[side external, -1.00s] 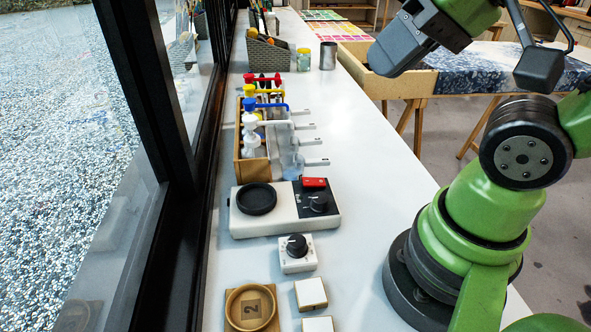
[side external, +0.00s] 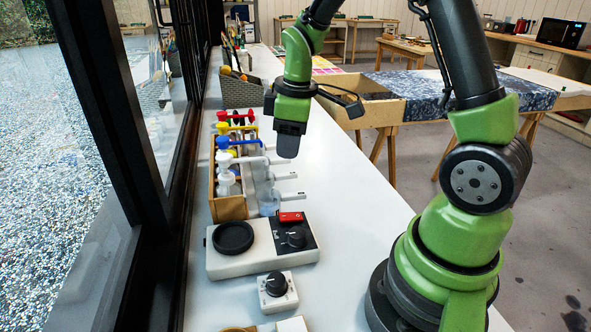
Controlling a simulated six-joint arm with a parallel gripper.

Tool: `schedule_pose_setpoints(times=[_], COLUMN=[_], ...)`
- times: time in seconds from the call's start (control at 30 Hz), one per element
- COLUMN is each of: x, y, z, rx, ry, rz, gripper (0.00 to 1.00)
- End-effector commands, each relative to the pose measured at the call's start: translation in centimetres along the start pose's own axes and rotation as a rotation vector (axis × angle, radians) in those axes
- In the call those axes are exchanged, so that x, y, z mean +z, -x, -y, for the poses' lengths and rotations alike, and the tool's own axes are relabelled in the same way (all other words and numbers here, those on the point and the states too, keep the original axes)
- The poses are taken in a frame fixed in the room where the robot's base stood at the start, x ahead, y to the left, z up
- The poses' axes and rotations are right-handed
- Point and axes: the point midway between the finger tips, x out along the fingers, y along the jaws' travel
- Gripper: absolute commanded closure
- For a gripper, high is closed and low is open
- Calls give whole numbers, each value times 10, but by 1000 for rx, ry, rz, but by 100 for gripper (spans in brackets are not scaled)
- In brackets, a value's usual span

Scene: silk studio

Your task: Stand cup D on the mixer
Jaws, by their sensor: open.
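The mixer (side external: 226,265) is a low white unit with a round black plate (side external: 233,237) at its left and a black panel with a dial and red switch at its right. Nothing stands on the plate. A small clear cup (side external: 268,203) stands under the pump spouts; I cannot read a letter on it, so I cannot tell whether it is cup D. Several pale handles (side external: 285,177) stick out to the right beside the pump rack. My gripper (side external: 287,155) points down above the bench, near the rack's right side. It is open, and nothing shows in it.
A wooden rack (side external: 229,208) holds pump bottles with red, yellow, blue and white tops. A white box with a black knob (side external: 277,290) sits in front of the mixer. A grey basket (side external: 241,92) stands behind. The bench's right side is clear.

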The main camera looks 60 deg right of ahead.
Motion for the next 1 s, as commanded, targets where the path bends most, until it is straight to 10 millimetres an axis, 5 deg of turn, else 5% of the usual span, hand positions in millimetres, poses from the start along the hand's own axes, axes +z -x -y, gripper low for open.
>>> schedule_pose_setpoints(times=[0.1, 0.23, 1.0], x=[8, 16, 26], y=[-43, -72, -139], z=[-14, -22, -20], rx=[-43, -76, -92], ry=[123, 219, 268], rz=[68, 104, 118], gripper=[57, 57, 57])
